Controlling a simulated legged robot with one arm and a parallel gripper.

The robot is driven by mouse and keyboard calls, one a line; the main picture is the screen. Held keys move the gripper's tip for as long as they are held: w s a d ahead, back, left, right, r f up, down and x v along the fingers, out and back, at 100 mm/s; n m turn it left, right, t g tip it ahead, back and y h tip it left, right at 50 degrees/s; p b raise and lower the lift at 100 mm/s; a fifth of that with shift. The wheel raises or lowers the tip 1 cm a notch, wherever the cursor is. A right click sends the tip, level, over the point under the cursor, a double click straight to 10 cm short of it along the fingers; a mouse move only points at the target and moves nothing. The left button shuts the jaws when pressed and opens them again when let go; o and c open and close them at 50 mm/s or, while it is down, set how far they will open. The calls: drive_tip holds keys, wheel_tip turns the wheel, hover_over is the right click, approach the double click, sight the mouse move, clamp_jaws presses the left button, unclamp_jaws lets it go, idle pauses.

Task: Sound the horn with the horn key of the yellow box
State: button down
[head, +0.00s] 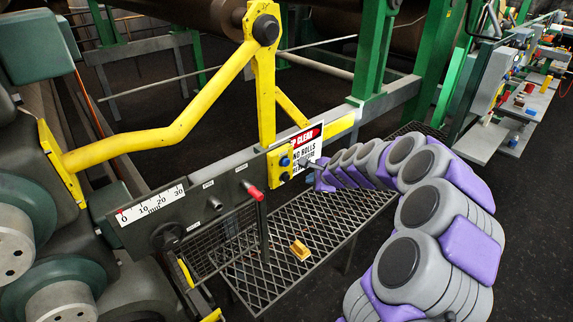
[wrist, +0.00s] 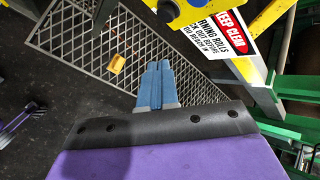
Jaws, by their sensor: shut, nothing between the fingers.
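The yellow box (head: 277,168) is fixed on the grey rail in the head view, left of the warning sign. Its face carries a blue round key (head: 285,161) and another small key below it. I cannot read which one is the horn key. My gripper (head: 311,162) is just right of the box, its tip pointing at the face with a small apparent gap. In the wrist view my gripper (wrist: 158,66) shows blue fingers shut together and empty.
A mesh platform (head: 300,225) lies below, with a small yellow-orange block (head: 300,249) on it. The warning sign (head: 305,145) is behind my gripper.

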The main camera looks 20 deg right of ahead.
sight(286, 162)
drive_tip(key=w+a, duration=0.2)
drive_tip(key=w, duration=0.5)
drive_tip(key=shift+w+a+p, duration=0.25)
drive_tip(key=shift+p, duration=0.2)
drive_tip(key=shift+w, duration=0.1)
idle(1.7)
drive_tip(key=shift+w+a+p, duration=0.1)
drive_tip(key=shift+w+p, duration=0.15)
drive_tip(key=shift+p, duration=0.3)
drive_tip(key=shift+w+a+r+p, duration=0.1)
drive_tip(key=shift+w+a+p, duration=0.1)
drive_tip(key=shift+w+p, duration=0.25)
idle(0.5)
drive_tip(key=shift+s, duration=0.15)
idle(0.3)
drive_tip(key=shift+s+d, duration=0.35)
drive_tip(key=shift+s, duration=0.35)
drive_tip(key=shift+s, duration=0.15)
